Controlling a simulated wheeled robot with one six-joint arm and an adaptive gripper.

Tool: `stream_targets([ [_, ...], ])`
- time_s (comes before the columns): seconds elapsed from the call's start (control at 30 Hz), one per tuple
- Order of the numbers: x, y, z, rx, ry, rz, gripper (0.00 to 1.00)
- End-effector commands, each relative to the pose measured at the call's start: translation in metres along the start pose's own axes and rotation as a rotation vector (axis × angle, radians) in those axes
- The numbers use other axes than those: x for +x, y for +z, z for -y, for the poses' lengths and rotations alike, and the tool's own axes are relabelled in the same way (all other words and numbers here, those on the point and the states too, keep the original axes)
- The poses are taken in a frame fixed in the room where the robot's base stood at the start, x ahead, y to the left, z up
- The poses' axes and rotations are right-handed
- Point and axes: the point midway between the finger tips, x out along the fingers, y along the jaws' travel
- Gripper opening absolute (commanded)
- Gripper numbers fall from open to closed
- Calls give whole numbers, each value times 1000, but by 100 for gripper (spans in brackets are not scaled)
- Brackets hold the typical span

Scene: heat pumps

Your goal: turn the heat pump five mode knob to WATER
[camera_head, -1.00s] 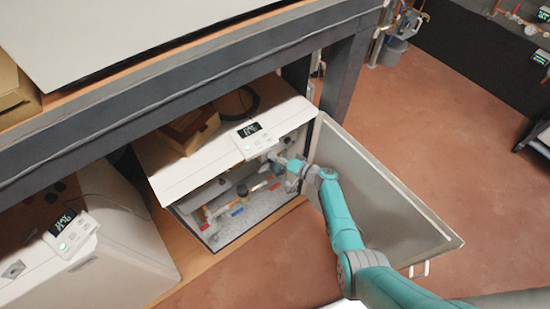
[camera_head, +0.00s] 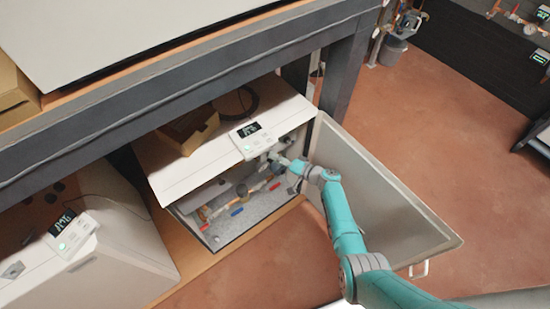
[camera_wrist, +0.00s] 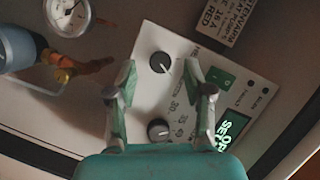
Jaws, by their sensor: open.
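In the wrist view, a pale control panel (camera_wrist: 150,95) carries two round black knobs. The upper knob (camera_wrist: 160,62) lies between my fingertips in the picture, with a pale mark toward its lower right; lettering beside it is partly hidden by the right finger. The lower knob (camera_wrist: 158,130) has numbers such as 30 and 35 beside it. My gripper (camera_wrist: 161,68) is open, a finger on each side of the upper knob; I cannot tell whether they touch it. In the head view my gripper (camera_head: 279,160) reaches into the open heat pump (camera_head: 185,180), under its top; the knobs are hidden there.
The heat pump's door (camera_head: 385,210) stands open to the right, close beside my arm. Pipes and valves (camera_head: 225,205) fill the cabinet's lower part.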

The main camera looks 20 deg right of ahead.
Motion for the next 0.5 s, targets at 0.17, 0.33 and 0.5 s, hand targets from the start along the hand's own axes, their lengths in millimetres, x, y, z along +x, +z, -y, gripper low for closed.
stream_targets([
  [0.17,-35,0,-1,0,2,-4,51],
  [0.33,-69,0,-1,1,3,-4,51],
  [0.5,-94,0,-1,1,2,-3,51],
])
